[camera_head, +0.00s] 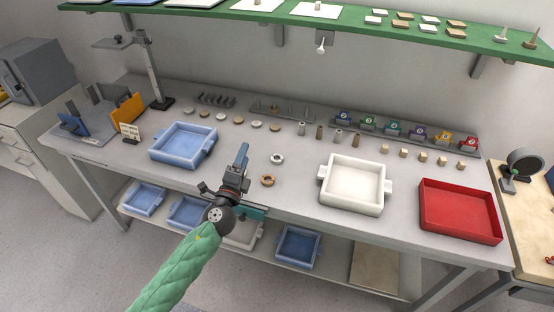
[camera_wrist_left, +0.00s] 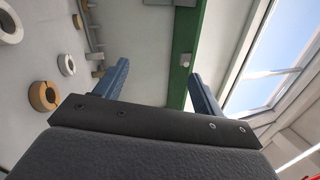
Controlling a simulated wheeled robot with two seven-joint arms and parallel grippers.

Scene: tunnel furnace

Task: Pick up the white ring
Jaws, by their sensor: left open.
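The white ring (camera_head: 277,158) lies flat on the grey workbench, to the right of my left gripper. My left gripper (camera_head: 241,153) is above the bench, open and empty, with its fingers pointing toward the back. In the left wrist view its two blue fingers (camera_wrist_left: 158,85) are spread apart with nothing between them. My right gripper is not in view.
A tan ring (camera_head: 268,180) lies just in front of the white ring. A blue tray (camera_head: 183,157) stands left of the gripper, a white tray (camera_head: 352,205) and a red tray (camera_head: 460,232) to the right. Small parts line the back, under a green shelf (camera_head: 350,19).

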